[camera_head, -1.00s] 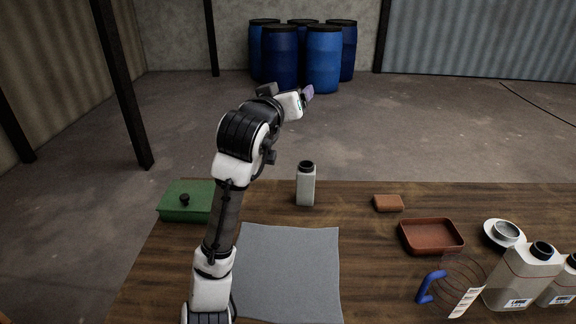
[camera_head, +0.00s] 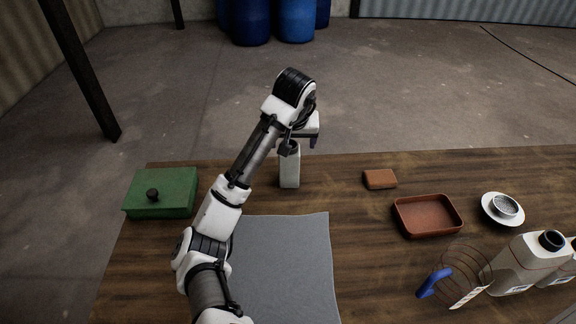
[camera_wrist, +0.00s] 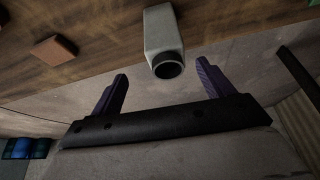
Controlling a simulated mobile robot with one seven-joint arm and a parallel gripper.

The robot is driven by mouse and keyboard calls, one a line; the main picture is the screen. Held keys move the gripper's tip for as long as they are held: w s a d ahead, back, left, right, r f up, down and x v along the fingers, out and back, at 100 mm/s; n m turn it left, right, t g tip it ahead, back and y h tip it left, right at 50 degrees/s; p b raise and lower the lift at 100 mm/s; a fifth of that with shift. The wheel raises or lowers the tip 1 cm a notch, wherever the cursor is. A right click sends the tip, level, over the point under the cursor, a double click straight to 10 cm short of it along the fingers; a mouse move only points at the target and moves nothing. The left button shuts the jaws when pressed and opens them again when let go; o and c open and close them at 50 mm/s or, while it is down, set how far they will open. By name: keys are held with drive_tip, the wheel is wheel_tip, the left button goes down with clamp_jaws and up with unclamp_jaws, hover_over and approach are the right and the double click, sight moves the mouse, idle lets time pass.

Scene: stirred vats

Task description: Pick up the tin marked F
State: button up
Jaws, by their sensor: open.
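A tall pale square tin (camera_head: 290,170) stands upright near the back edge of the table. No letter F can be read on it. In the wrist view the tin (camera_wrist: 160,30) shows its round dark mouth towards me, between the two purple fingers but beyond their tips. My gripper (camera_wrist: 161,76) is open with nothing between its fingers. In the head view my gripper (camera_head: 314,142) hangs just above and right of the tin, and my arm hides the tin's top.
A green lidded box (camera_head: 165,195) and a grey mat (camera_head: 285,265) lie left. A brown block (camera_head: 379,180), a red-brown tray (camera_head: 428,228), a white dish (camera_head: 488,214), a wire object with a blue handle (camera_head: 432,284) and pale jugs (camera_head: 515,262) are right. The table between tin and block is clear.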

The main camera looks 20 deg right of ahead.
sight(292, 155)
drive_tip(key=x, duration=0.4)
drive_tip(key=shift+w+a+f, duration=0.1)
drive_tip(key=shift+w+f, duration=0.15)
drive_tip(key=shift+f, duration=0.05)
drive_tip(key=shift+a+p+x, duration=0.15)
drive_tip(key=shift+p+x, duration=0.25)
drive_tip(key=shift+x, duration=0.75)
drive_tip(key=shift+a+p+x, duration=0.15)
drive_tip(key=shift+p+x, duration=0.2)
drive_tip(key=shift+x, duration=0.75)
drive_tip(key=shift+w, duration=0.15)
drive_tip(key=shift+c, duration=0.3)
drive_tip(key=c, duration=1)
drive_tip(key=shift+c, duration=0.2)
drive_tip(key=shift+r, duration=0.15)
